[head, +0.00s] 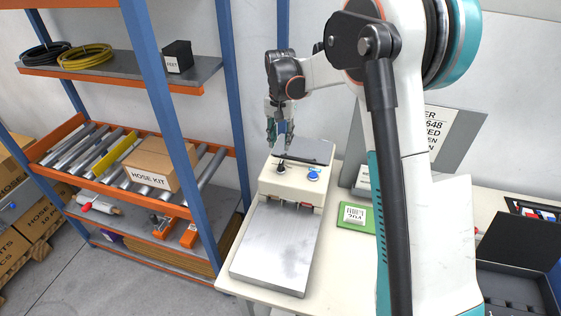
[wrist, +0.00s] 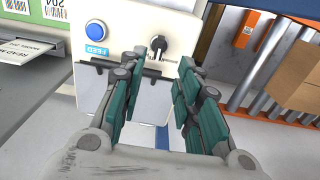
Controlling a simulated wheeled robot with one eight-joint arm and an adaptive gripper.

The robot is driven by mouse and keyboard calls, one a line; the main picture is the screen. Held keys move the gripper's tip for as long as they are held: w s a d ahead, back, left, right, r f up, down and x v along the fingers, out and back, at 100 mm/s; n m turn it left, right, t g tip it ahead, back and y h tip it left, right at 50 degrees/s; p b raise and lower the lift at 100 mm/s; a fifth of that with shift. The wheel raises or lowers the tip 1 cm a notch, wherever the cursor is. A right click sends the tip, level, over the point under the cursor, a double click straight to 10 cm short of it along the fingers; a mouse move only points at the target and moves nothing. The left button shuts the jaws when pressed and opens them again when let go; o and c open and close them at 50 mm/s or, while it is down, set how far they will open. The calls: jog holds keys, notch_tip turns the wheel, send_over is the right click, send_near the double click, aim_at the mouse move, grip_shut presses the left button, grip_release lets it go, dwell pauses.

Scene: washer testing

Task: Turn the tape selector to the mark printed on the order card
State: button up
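The tape selector, a black knob (wrist: 158,45), sits on the cream face of the tape machine (head: 291,186). A few small marks surround it, too small to read. The selector also shows in the head view (head: 281,168), left of a blue button (head: 313,173). My gripper (head: 275,145) is above the machine's back end, close to the selector. In the wrist view my gripper (wrist: 160,66) is open and empty, its teal fingers spread below and either side of the selector, apparently not touching it. I cannot make out which card is the order card.
A green block with a white printed card (head: 355,214) lies right of the machine. A grey panel with a printed sheet (head: 433,132) stands behind. A metal plate (head: 278,245) extends from the machine's front. Shelving with a hose kit box (head: 160,165) stands at left.

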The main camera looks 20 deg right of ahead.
aim_at(281, 163)
notch_tip(281, 163, down, 10)
jog(key=shift+r+b, duration=0.2)
jog(key=shift+b, duration=0.4)
grip_shut()
